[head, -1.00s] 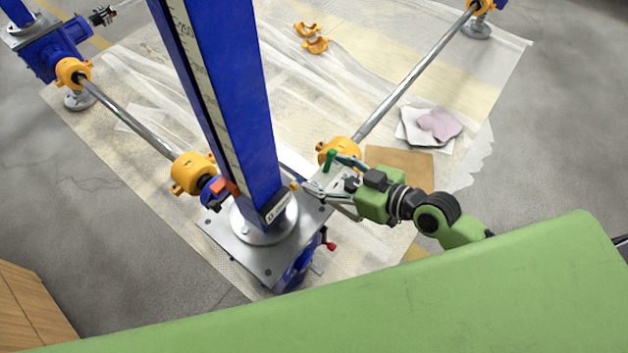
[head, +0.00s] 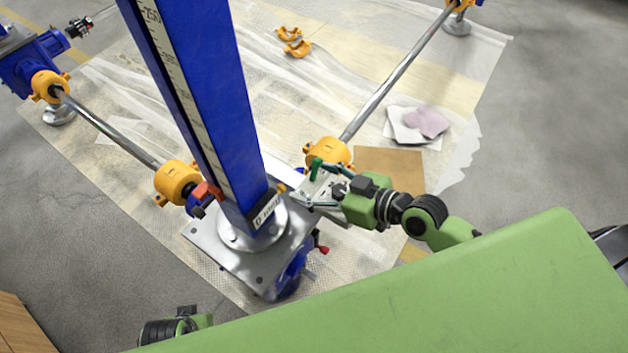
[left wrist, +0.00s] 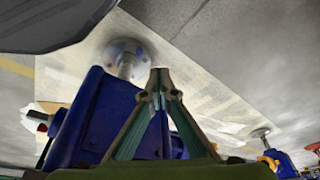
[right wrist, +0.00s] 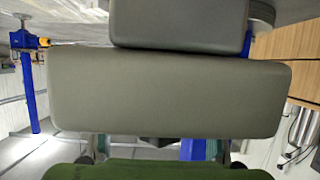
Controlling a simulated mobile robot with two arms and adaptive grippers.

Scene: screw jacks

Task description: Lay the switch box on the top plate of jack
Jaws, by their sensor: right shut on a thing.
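The jack has a tall blue column (head: 205,110) with a ruler strip, standing on a silver top plate (head: 215,245). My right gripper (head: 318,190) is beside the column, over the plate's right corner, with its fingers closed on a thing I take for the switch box. In the right wrist view the switch box (right wrist: 170,92) is a large grey rounded block covering most of the fingers; a smaller grey block adjoins it above. Its contact with the plate cannot be seen. My left gripper (left wrist: 160,88) is empty, fingertips together, before a blue gear housing; its fingers are hidden in the head view.
Steel shafts with orange couplings (head: 328,152) run from the jack to other jacks. A brown sheet (head: 390,168), cloths (head: 425,122) and orange clamp halves (head: 296,48) lie on the floor covering. A red knob (head: 323,250) juts out right of the plate.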

